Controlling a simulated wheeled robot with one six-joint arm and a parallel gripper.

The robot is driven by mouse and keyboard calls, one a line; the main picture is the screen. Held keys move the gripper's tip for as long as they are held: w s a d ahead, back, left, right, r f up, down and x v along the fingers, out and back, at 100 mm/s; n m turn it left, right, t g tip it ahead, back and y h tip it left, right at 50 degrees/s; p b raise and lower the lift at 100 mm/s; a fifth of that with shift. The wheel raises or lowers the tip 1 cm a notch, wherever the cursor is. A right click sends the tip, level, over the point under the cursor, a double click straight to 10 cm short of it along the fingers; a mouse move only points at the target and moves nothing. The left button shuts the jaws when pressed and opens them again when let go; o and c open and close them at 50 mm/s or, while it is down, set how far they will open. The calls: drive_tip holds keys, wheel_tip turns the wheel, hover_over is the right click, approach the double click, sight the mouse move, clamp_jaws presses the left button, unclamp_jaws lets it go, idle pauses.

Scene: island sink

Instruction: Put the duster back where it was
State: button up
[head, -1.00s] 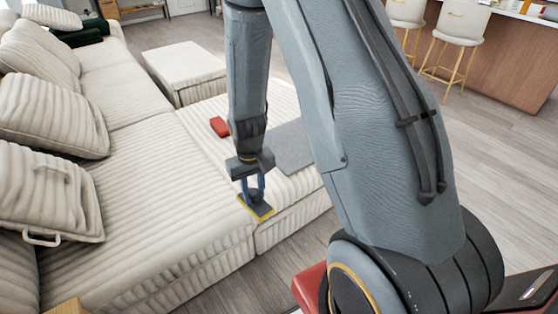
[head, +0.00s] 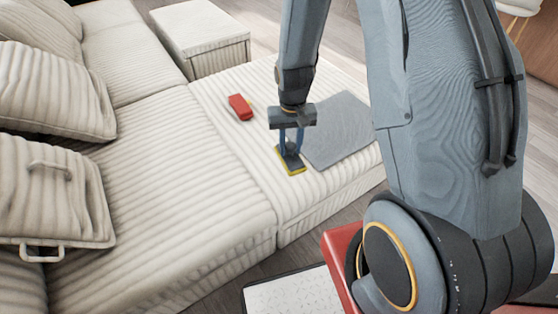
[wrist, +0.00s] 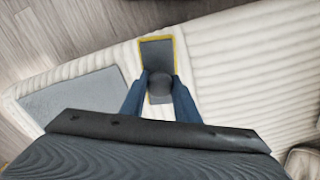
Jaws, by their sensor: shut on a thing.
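My gripper (head: 291,140) is shut on the duster (head: 290,160), a flat dark pad with a yellow edge and a dark knob. In the head view it hangs over the ribbed cream chaise seat (head: 228,100), just left of a grey flat mat (head: 340,128). In the wrist view the duster (wrist: 157,52) sits between the two blue fingers, with its pad extending beyond them. The grey mat (wrist: 75,100) lies to its left there. I cannot tell whether the duster touches the seat.
The long sofa seat (head: 150,190) with cushions (head: 50,95) fills the left. Bare ribbed seat lies between the red block and the duster.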

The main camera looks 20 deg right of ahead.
drive_tip(key=w+f+m+b, duration=0.5)
drive_tip(key=w+m+b, duration=0.55)
drive_tip(key=m, duration=0.55)
drive_tip(key=shift+s+f+b, duration=0.15)
drive_tip(key=shift+f+b, duration=0.25)
drive_tip(key=shift+f, duration=4.6)
drive_tip(key=o, duration=1)
drive_tip(key=shift+f, duration=0.15)
